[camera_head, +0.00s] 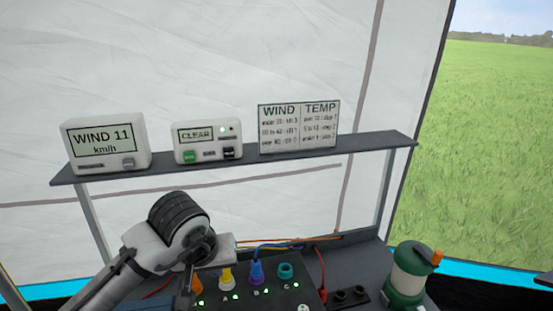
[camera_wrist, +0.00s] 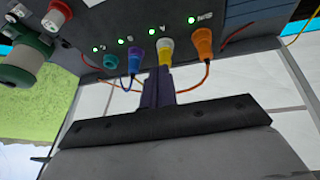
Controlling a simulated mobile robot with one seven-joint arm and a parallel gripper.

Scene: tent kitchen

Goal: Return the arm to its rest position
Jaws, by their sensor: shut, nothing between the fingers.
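My arm (camera_head: 178,215) reaches in from the lower left of the head view, bent over the left part of a dark socket panel (camera_head: 265,298). In the wrist view my gripper (camera_wrist: 158,75) is shut and empty. Its dark fingers point at the panel, in line with the yellow plug (camera_wrist: 165,52). I cannot tell whether they touch it. The fingers are hard to make out in the head view. Blue (camera_wrist: 136,60), orange (camera_wrist: 202,42) and teal (camera_wrist: 111,61) connectors sit along the panel beside the yellow one. Small green lights glow near them.
A shelf (camera_head: 355,145) above holds a WIND 11 km/h display (camera_head: 103,140), a CLEAR unit (camera_head: 207,140) and a WIND/TEMP chart (camera_head: 298,127). A green-and-white lantern-like canister (camera_head: 408,275) stands right of the panel. Loose cables (camera_head: 310,240) run behind the connectors.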

